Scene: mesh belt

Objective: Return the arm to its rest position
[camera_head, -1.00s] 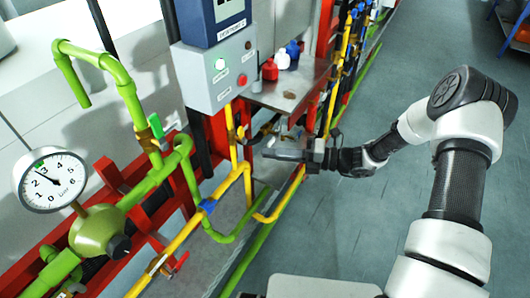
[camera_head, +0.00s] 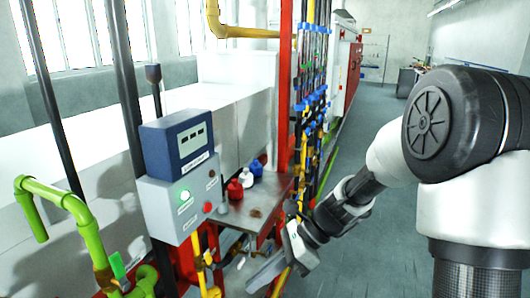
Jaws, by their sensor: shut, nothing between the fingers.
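My arm comes in from the right edge, with a large black joint and white links, and bends down and left. My gripper (camera_head: 262,272) hangs at the lower middle, in front of the pipes and just below the metal shelf. Its fingers point down and left and are shut, with nothing between them. I cannot tell how close it is to the pipes behind it.
A control box (camera_head: 180,205) with a blue display unit (camera_head: 178,143) stands left of the gripper. Red, white and blue bottles stand on the metal shelf (camera_head: 240,208). A green pipe (camera_head: 88,235) rises at lower left. The floor (camera_head: 365,140) is clear along the aisle.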

